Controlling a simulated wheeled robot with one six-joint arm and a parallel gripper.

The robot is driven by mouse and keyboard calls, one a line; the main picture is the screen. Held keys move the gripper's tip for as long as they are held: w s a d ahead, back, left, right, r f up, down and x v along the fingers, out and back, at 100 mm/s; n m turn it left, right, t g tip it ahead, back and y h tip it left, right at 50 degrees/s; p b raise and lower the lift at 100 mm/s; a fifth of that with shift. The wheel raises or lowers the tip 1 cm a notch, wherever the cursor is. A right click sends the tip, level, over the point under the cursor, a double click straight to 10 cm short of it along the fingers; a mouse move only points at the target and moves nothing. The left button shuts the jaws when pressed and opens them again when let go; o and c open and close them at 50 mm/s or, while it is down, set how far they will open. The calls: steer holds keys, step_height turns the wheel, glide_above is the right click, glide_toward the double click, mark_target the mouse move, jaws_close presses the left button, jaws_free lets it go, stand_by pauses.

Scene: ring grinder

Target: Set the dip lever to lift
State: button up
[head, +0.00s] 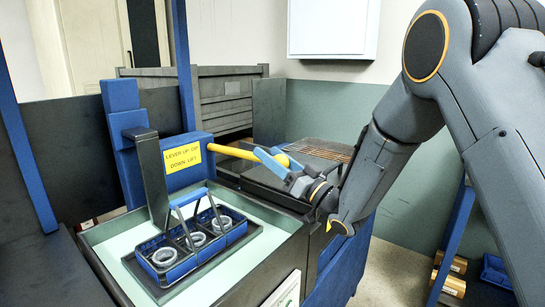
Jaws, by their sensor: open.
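The dip lever is a yellow rod (232,152) sticking out to the right from a blue column. It looks roughly level, dropping slightly toward its free end. A yellow label (182,158) beside it reads "LEVER UP DIP, DOWN LIFT". My gripper (275,160) has blue fingers and is at the lever's free end. The fingers are open and overlap the rod in the picture; I cannot tell whether they touch it. A blue basket (208,243) with several grey rings sits on a dark plate in the tank, below a dark hanging arm.
The pale green tank (118,243) lies in front of the column. A dark bench with a grate (318,151) stands behind my gripper. A blue-legged stand (455,225) with golden rolls is at the right. Some floor between is clear.

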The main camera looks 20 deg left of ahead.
steer(key=b+v, duration=0.1)
steer(key=v, duration=0.6)
steer(key=shift+d, duration=0.4)
steer(key=shift+f, duration=0.1)
